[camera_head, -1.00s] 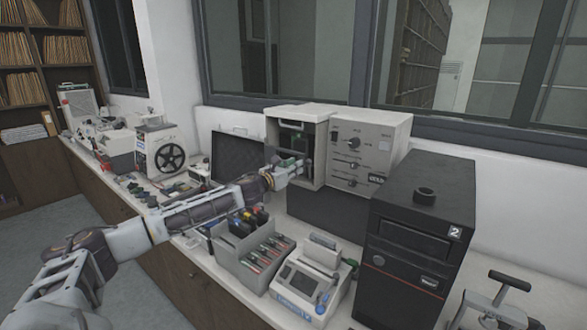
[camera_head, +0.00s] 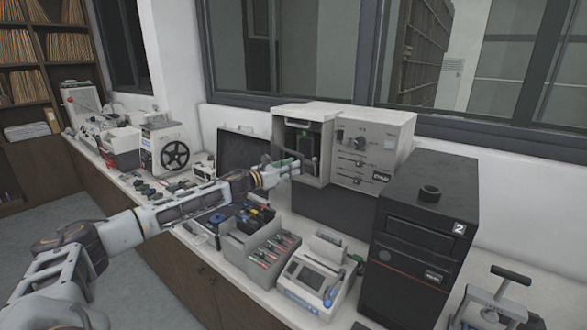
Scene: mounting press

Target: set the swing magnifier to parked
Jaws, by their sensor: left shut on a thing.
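The mounting press (camera_head: 355,115) is a pale box with an open bay on its left and a panel of knobs on its right. A dark framed piece (camera_head: 303,139) shows in the bay's opening; it may be the swing magnifier, but it is too small to be sure. My left gripper (camera_head: 292,166) is at the lower left of the bay, shut on a small part, likely the magnifier's grip. The fingers hide the held part and its joint. My right gripper is not in view.
A black tower unit (camera_head: 418,215) stands right of the press. In front are a grey tray (camera_head: 258,255) of colored items and a white device with a screen (camera_head: 314,275). An open black case (camera_head: 243,152) is behind my left forearm. Small parts and machines crowd the left counter.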

